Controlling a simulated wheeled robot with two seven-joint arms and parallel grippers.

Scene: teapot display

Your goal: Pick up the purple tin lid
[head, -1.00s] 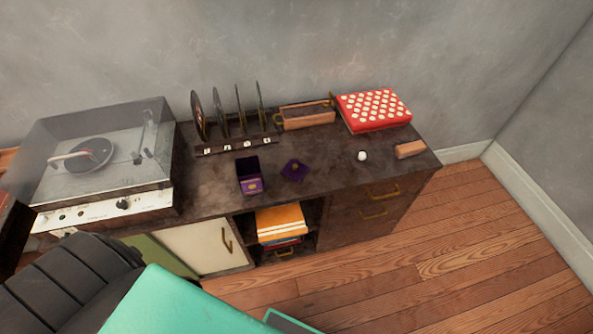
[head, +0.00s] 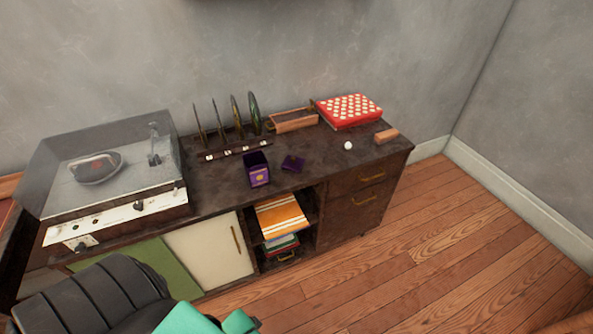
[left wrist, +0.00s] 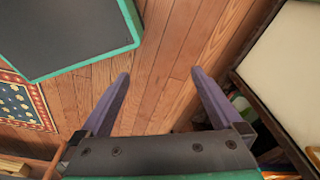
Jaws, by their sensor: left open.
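The purple tin lid (head: 293,163) lies on the dark cabinet top, just right of the open purple tin (head: 258,172). The tin stands upright near the front edge. My left gripper (left wrist: 158,82) shows in the left wrist view, with its two fingers spread wide and only wood floor visible between them. It is empty and away from the lid, which does not show in that view. In the head view no gripper fingers are visible; a teal part of mine shows at the bottom. My right gripper is in neither view.
A record player (head: 110,185) stands left on the cabinet (head: 215,185). A record rack (head: 237,150), wooden box (head: 295,122) and polka-dot box (head: 349,110) line the back. A white ball (head: 348,146) and wooden block (head: 386,136) lie to the right.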

